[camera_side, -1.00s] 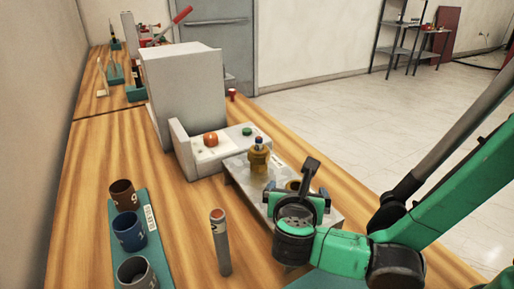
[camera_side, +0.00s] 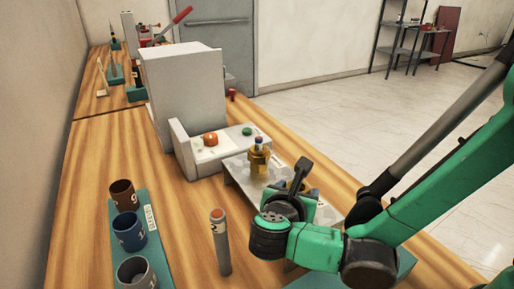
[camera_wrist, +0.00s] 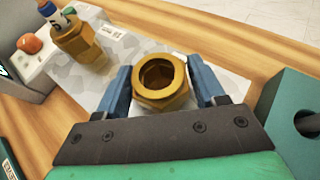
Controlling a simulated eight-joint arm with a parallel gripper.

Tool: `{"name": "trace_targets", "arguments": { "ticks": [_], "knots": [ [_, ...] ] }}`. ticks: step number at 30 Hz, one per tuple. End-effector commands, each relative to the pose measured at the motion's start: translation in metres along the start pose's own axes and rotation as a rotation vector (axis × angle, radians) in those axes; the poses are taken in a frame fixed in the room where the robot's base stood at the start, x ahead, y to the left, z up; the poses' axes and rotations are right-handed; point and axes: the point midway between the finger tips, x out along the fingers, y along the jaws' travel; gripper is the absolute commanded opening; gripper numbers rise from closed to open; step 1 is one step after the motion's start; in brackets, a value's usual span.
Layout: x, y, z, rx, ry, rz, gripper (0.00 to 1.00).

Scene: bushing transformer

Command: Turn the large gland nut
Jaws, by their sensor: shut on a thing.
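The large gland nut (camera_wrist: 160,82) is a brass hexagonal ring with an open round bore. It stands on a grey mottled plate (camera_wrist: 226,62). My gripper (camera_wrist: 163,85) has its two blue fingers on either side of the nut and is shut on it. In the side view, my gripper (camera_side: 303,190) is low over the right part of the plate (camera_side: 238,176), and my wrist hides most of the nut. A second brass fitting (camera_side: 259,164) stands on the plate's left part with a blue-and-red-topped piece in it; it also shows in the wrist view (camera_wrist: 76,40).
A grey machine (camera_side: 185,95) with an orange button (camera_side: 210,139) and a green button (camera_side: 247,131) stands behind the plate. A grey cylinder with an orange top (camera_side: 221,245) stands in front. Several numbered cups stand on a teal tray (camera_side: 152,225). A teal block (camera_wrist: 300,108) is at the right.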

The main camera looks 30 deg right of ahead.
Motion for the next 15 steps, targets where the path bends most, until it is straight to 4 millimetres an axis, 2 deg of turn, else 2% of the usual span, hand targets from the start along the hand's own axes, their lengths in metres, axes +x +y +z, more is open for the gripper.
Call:
{"name": "trace_targets", "arguments": {
  "ticks": [7,15],
  "knots": [
    [-0.0002,0.0004,-0.0002,0.069,0.000,-0.143,0.10],
    [-0.0001,0.0003,-0.0001,0.083,0.000,-0.174,0.10]
  ]
}}
